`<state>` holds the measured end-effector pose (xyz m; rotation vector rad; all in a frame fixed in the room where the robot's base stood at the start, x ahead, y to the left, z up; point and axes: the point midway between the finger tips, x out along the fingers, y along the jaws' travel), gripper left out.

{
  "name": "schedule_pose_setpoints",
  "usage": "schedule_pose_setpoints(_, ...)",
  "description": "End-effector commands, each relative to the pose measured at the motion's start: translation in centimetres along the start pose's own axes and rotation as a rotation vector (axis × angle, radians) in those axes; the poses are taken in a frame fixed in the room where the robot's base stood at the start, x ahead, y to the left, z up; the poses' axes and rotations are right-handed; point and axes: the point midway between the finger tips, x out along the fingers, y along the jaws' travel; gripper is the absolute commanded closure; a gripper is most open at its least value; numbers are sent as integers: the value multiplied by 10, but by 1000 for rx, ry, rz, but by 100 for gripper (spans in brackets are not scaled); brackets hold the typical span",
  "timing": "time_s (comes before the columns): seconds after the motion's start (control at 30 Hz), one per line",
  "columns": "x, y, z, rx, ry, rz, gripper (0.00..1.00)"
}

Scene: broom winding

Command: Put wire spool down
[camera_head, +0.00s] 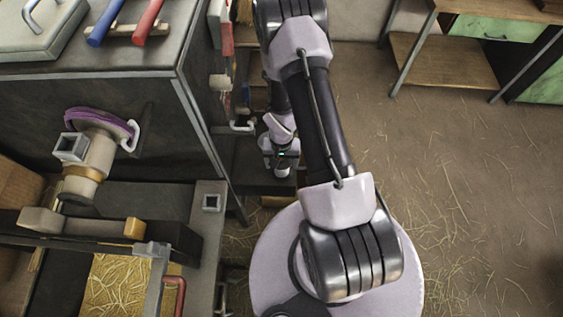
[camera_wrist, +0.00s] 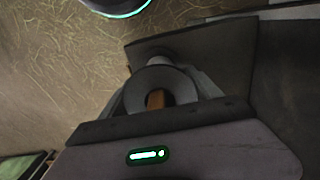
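The wire spool (camera_wrist: 178,84) shows in the wrist view as a grey round flange with an orange-brown core in its middle. My gripper (camera_wrist: 165,88) has one finger on each side of the spool, close against its rim, and appears shut on it. A dark flat plate (camera_wrist: 215,50) lies just beyond the spool; I cannot tell whether the spool touches it. In the head view, my gripper (camera_head: 281,165) points down over a dark low surface beside the bench, and the spool cannot be made out there.
A dark bench (camera_head: 100,120) stands to the left, with a purple-rimmed winding machine (camera_head: 95,150) on its near side. Red and blue-handled tools (camera_head: 125,20) lie on top. Straw covers the floor (camera_head: 470,190). A wooden shelf unit (camera_head: 445,62) stands at the back right.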

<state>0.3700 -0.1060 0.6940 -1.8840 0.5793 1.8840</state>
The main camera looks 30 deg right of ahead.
Motion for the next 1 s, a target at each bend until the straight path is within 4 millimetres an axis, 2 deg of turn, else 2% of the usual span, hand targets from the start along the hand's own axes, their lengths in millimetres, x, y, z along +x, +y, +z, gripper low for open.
schedule_pose_setpoints(0.37,-4,0,0,0,0,0,15)
schedule_pose_setpoints(0.47,-23,0,0,0,0,0,15)
schedule_pose_setpoints(0.7,-92,0,0,0,1,0,15)
schedule_pose_setpoints(0.8,-111,0,0,0,1,0,15)
schedule_pose_setpoints(1.0,-130,-1,-2,-1,5,-1,15)
